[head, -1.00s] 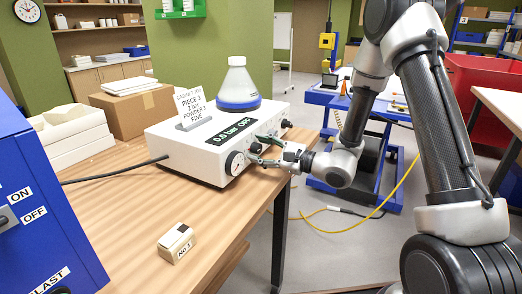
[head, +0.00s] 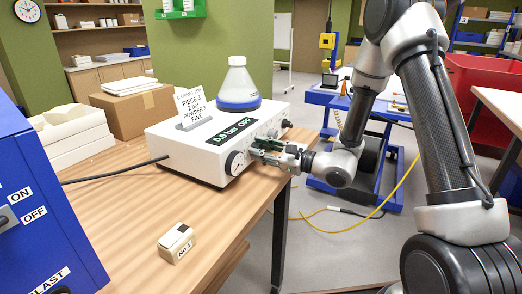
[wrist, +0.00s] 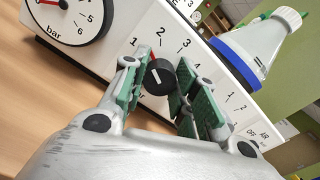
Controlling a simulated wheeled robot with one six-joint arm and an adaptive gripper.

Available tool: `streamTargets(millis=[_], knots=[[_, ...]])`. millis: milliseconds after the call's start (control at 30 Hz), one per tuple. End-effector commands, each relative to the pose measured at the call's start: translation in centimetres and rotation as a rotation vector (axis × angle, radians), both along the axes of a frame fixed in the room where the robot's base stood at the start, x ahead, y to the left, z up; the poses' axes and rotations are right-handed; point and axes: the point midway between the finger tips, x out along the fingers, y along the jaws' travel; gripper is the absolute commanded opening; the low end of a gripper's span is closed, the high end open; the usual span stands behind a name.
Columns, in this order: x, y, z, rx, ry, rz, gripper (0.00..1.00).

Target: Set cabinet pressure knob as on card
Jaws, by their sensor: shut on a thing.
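The white control box (head: 180,158) stands on the wooden bench. A card (head: 194,106) on it seems to read "CABINET AIR, PIECE 3, 2 bar, POWDER 2, FINE". Its display (head: 235,130) shows "0.0 bar OFF". In the wrist view the black pressure knob (wrist: 158,78) sits between the green-padded fingers of my gripper (wrist: 157,70), which are shut on it. Its red mark points between 1 and 2, nearer 1, on the printed scale. In the head view my gripper (head: 262,149) is at the box's front face and hides the knob.
A round gauge (head: 235,163) is left of the knob; its red needle shows in the wrist view (wrist: 50,3). A blue-based flask (head: 238,85) stands on the box. A small box marked No 1 (head: 176,243) and a blue cabinet (head: 45,215) are nearer.

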Motion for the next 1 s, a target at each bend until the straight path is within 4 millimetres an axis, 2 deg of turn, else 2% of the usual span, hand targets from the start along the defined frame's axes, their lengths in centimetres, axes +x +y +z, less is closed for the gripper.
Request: streamTargets(millis=[500,1000], knots=[[0.01,-0.03,0.0,0.19,0.288,0.001,0.05],[0.02,-0.05,0.0,0.233,0.351,0.0,0.05]])
